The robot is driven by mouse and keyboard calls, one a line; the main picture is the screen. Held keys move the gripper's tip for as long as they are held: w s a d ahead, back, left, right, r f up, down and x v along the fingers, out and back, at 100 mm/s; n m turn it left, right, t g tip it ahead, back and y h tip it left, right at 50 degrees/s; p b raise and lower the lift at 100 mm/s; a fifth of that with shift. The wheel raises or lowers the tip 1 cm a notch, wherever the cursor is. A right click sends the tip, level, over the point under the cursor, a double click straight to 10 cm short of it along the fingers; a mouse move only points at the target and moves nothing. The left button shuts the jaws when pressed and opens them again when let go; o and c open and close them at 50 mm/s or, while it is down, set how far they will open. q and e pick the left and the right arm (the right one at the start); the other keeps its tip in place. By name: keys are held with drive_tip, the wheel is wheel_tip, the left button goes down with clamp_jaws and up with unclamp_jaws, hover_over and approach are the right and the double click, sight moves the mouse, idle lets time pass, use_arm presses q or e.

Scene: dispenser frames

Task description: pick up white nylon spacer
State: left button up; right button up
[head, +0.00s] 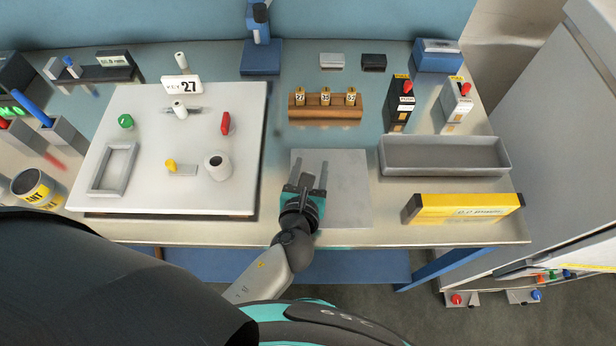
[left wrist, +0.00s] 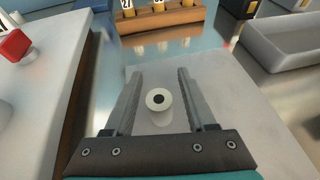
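A small white cylinder with a dark hole in its top, which looks like the nylon spacer (left wrist: 158,101), stands upright on the grey mat (head: 347,185) in the left wrist view. My left gripper (head: 307,170) is open above the mat. Its two fingers lie on either side of the spacer in the left wrist view (left wrist: 158,75), with a visible gap on each side. I cannot make out the spacer in the head view, where the gripper covers that spot. My right gripper is not in view.
The white board (head: 240,110) with knobs and a white ring (head: 217,166) is at left. A wooden block (head: 325,114) with numbered tags stands behind the mat. A grey tray (head: 444,168) and a yellow box (head: 462,208) are at right. The mat's right part is clear.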

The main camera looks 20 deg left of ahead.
use_arm(q)
clamp_jaws()
drive_tip(key=shift+r, duration=0.1)
idle(0.5)
